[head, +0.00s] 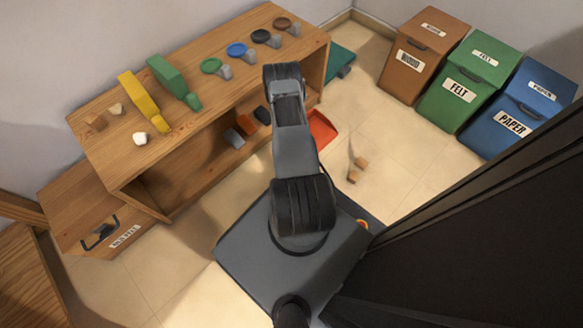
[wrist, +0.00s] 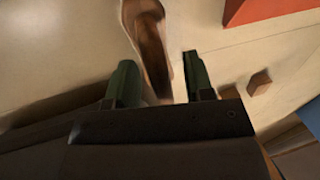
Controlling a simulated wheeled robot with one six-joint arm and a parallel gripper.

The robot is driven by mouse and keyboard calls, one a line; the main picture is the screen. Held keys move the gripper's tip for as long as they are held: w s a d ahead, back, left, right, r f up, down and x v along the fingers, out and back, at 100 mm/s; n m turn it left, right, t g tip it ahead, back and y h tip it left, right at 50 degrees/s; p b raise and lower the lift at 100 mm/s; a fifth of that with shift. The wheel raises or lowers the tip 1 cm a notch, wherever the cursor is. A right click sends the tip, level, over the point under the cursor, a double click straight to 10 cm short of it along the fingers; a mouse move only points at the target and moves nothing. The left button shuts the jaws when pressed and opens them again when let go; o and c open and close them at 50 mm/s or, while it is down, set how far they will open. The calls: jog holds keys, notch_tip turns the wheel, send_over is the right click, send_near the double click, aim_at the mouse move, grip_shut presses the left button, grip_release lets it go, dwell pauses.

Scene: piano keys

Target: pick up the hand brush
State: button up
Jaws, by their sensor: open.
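In the wrist view, the hand brush (wrist: 148,30) appears as a long brown piece with a pale rim, lying on the tiled floor. It runs from the top edge down between the green fingers of my gripper (wrist: 159,64). The fingers are open, one on each side of it, and I see no contact. Its far end is cut off by the picture edge. I cannot tell how high the fingers are above it. In the head view, my arm hides the gripper and I cannot make out the brush.
A red dustpan (head: 322,130) lies near the shelf's right end and shows in the wrist view (wrist: 262,10). Small wooden blocks (head: 362,162) lie on the floor. The wooden shelf (head: 150,182) stands left, bins (head: 465,88) at the back right. A dark panel (head: 480,240) is close on the right.

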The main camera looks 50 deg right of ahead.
jog(key=shift+c, duration=0.5)
grip_shut()
